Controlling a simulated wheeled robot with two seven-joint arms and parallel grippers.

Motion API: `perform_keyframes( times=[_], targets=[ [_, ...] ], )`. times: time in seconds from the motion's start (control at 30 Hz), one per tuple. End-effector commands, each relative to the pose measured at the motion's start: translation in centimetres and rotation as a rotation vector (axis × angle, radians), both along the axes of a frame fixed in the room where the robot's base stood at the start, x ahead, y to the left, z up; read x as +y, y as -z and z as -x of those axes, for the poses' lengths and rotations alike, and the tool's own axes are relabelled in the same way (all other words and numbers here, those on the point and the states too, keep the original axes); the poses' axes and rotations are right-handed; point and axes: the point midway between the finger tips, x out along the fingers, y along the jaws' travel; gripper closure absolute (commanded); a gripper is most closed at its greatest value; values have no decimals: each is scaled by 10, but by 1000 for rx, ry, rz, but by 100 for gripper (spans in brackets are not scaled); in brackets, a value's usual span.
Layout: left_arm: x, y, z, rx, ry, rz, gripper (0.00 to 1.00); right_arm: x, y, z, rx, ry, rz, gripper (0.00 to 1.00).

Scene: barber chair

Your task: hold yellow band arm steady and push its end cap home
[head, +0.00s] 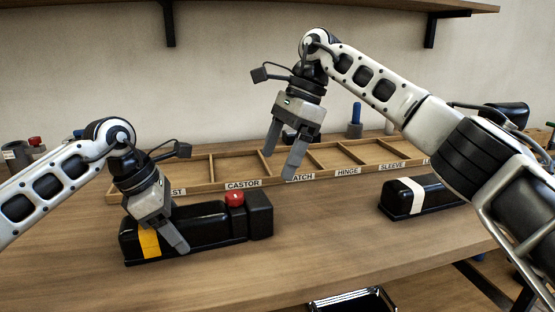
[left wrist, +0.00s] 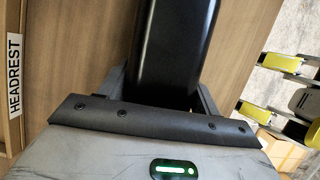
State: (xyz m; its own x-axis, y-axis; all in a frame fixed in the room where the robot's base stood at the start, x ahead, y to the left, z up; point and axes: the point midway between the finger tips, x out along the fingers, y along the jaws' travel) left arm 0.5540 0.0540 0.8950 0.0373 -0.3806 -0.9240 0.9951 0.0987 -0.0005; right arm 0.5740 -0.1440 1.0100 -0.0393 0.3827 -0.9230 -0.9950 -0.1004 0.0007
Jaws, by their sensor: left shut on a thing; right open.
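The yellow band arm (head: 205,225) is a long black padded armrest lying on the bench at left, with a yellow band (head: 149,243) near its left end. A black block, its end cap (head: 260,215), is at its right end; I cannot tell whether a gap is left there. A red knob (head: 235,198) sits on top beside the block. My left gripper (head: 168,226) is shut across the arm near the band; its far finger is hidden. In the left wrist view the black arm (left wrist: 175,45) runs between the fingers. My right gripper (head: 283,160) is open and empty, above the tray.
A wooden compartment tray (head: 215,184) with name labels lies behind the arm. A black arm with a white band (head: 412,198) lies at right. A blue peg (head: 355,115) stands behind the tray. The bench between the two arms is clear.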

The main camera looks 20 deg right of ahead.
Motion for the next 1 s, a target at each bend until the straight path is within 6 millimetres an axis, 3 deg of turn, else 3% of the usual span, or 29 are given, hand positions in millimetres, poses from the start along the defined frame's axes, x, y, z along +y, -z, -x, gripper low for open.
perform_keyframes(
  times=[0.17,0.2,0.27,0.3,0.67,1.0],
  targets=[
    [0,-2,0,-3,0,3,80,0,0,0,0,0,0,13],
    [0,-2,0,-3,0,3,31,0,0,0,0,0,0,13],
    [0,-2,0,-3,0,3,14,0,0,0,0,0,0,13],
    [0,-1,0,-2,0,2,11,0,0,0,0,0,0,13],
    [3,-7,0,-2,-1,2,11,0,1,0,0,0,0,13],
    [28,-69,2,-6,-2,2,11,0,1,0,0,0,0,13]
  ],
)
